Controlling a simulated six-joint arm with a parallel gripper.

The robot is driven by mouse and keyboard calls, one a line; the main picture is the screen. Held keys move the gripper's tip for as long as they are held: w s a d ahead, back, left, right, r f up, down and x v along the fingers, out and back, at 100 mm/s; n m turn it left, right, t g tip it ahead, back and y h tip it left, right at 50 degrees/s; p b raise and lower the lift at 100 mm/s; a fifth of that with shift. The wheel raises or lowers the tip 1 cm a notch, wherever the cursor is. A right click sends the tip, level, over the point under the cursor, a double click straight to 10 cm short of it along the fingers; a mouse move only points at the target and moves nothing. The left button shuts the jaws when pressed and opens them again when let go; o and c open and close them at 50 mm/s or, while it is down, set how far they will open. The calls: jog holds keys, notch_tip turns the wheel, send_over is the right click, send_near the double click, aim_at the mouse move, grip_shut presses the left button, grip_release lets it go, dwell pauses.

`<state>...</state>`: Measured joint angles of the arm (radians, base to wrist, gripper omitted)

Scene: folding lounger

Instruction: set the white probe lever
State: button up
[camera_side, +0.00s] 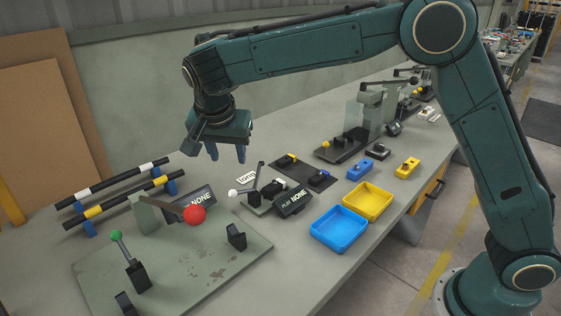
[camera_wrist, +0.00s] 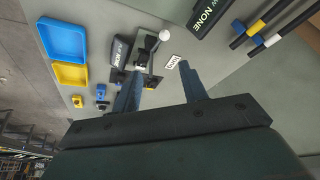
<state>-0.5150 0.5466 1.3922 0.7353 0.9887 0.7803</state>
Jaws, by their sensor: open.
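The white probe lever has a white ball knob (camera_side: 233,193) on a short rod, which leans left from a dark base on a small grey plate. In the wrist view the white knob (camera_wrist: 164,35) shows beyond and between my fingertips. A dark display (camera_side: 293,201) reading "PLAY NONE" stands right beside the lever's base. My gripper (camera_side: 227,155) is open and empty, pointing down above and behind the lever, clear of it. It also shows in the wrist view (camera_wrist: 161,68), with both fingers apart. The lower part of the lever is partly hidden in the wrist view.
A red-ball lever (camera_side: 195,215) and a green-ball lever (camera_side: 117,236) stand on a grey plate at front left. Striped rods (camera_side: 115,185) lie behind them. A blue tray (camera_side: 339,230) and yellow tray (camera_side: 367,201) sit at right. A white "LONG" label (camera_side: 247,178) lies near the lever.

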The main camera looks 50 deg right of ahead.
aim_at(232, 192)
jog(key=shift+w+a+f+m, duration=0.3)
jog(key=shift+w+a+f, duration=0.05)
jog(key=shift+a+f, duration=0.35)
jog(key=shift+f, duration=0.15)
jog(key=x, duration=1.3)
jog(key=shift+d+f, duration=0.2)
jog(key=shift+d, duration=0.15)
grip_shut()
